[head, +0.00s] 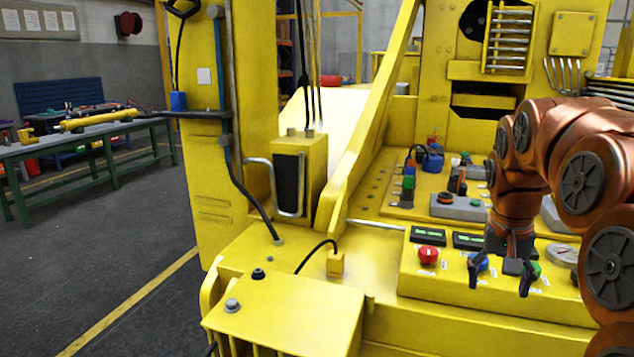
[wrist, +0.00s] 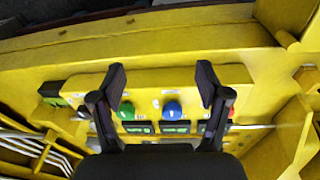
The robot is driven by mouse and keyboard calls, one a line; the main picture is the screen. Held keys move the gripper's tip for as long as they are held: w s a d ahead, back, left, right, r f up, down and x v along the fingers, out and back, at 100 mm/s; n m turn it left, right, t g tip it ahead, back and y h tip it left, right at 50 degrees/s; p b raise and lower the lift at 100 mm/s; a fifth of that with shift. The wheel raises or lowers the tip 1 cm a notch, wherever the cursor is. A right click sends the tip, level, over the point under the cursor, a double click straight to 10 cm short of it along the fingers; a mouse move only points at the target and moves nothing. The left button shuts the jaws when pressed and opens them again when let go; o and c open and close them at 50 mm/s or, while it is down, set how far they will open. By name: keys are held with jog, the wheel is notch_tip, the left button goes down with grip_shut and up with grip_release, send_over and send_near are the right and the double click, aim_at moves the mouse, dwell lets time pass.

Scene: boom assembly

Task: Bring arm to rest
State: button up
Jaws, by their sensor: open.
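My gripper (head: 500,278) is at the right in the head view, at the end of my copper-coloured arm. Its two dark fingers point down over the yellow control panel (head: 425,279), apart and with nothing between them. In the wrist view the fingers of my gripper (wrist: 161,80) are spread wide above the panel. A blue button (wrist: 172,108) and a green button (wrist: 127,110) lie below the gap. In the head view the blue button (head: 481,262) is partly behind a finger. Whether the fingers touch the panel is unclear.
A red button (head: 428,254) and small green-lit displays (head: 428,236) are on the panel left of my gripper. A yellow box with a bar handle (head: 298,178) and a slanted yellow beam (head: 372,115) stand further left. A workbench (head: 85,150) is at far left, with open floor before it.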

jog(key=s+a+f+n+g+p, duration=0.1)
jog(key=s+a+f, duration=0.2)
jog(key=s, duration=0.6)
jog(key=s+a+f+n+y+p, duration=0.1)
jog(key=s+a+f+n+p, duration=0.1)
jog(key=s+a, duration=0.4)
jog(key=s+a+f+n+g+p, duration=0.1)
jog(key=s+a+f, duration=0.3)
jog(key=s, duration=0.9)
jog(key=shift+s+a+f+n+g+p, duration=0.25)
jog(key=shift+a+n+p, duration=0.2)
jog(key=shift+a, duration=0.25)
